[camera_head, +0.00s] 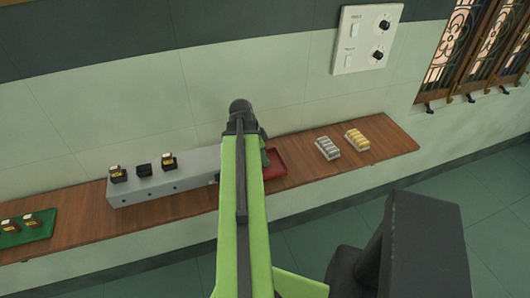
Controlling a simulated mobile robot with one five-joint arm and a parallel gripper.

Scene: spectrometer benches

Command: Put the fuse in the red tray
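The red tray (278,169) lies on the wooden shelf, right of the grey box. My green arm link covers its left part. I cannot pick out the fuse for certain; it may be hidden behind my arm or too small to tell. My arm reaches up the middle of the view, and its dark upper end stands in front of the wall. My gripper's fingers do not show.
A long grey box (150,192) carries small dark pieces with yellow labels. A green tray (28,238) holds similar pieces at far left. A silver block (328,148) and a yellow one (357,139) sit right of the red tray. Bare shelf (393,143) lies beyond.

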